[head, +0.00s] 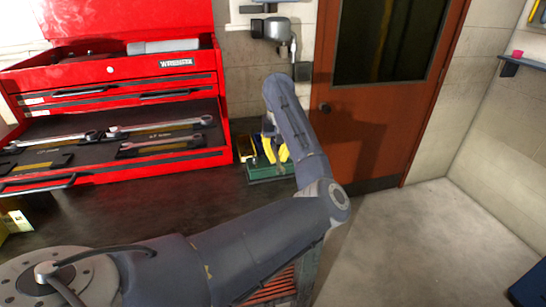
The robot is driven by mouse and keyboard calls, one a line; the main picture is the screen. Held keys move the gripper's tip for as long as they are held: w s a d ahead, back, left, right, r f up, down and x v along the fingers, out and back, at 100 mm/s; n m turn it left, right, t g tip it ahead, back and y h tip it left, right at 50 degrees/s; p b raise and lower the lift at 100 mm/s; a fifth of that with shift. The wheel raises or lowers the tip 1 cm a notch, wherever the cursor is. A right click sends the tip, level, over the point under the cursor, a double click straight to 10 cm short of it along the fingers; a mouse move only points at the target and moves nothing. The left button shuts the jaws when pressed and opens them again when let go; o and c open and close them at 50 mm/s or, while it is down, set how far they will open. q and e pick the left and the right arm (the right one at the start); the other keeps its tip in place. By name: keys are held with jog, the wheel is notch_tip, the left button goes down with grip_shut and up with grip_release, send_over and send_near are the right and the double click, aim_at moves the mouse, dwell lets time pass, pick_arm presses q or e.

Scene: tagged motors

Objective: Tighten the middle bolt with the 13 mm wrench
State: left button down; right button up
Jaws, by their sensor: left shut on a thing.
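My left gripper (269,142) is mostly hidden behind my own arm, low over a green-based item (268,172) on the dark bench. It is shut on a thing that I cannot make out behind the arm. Yellow parts show around it. Several wrenches lie in the open red drawer: one at the left (55,139), one at the back right (160,125) and one in front of that (160,144). A dark holder (36,161) at the drawer's front left looks empty. Sizes are too small to read, and I cannot see the bolts. My right gripper is not in view.
The red tool chest (110,70) stands at the left of the dark bench top (160,205). A brown door (375,120) is behind the arm. Grey floor (420,240) is open at the right. A small shelf (525,66) hangs on the right wall.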

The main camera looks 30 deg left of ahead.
pick_arm(q)
jog(key=shift+w+d+n, duration=0.35)
jog(key=shift+w+n, duration=0.15)
jog(key=shift+n, duration=0.45)
jog(key=shift+w+d+n, duration=0.3)
jog(key=shift+w+n, duration=0.25)
jog(key=shift+n, duration=0.35)
jog(key=shift+w+d+n, duration=0.35)
jog(key=shift+w+n, duration=0.15)
jog(key=shift+n, duration=0.45)
jog(key=shift+f, duration=1.65)
jog(key=shift+s+a+m, duration=0.2)
jog(key=shift+s+m, duration=0.4)
jog(key=shift+m, duration=0.3)
jog(key=shift+s+a, duration=0.1)
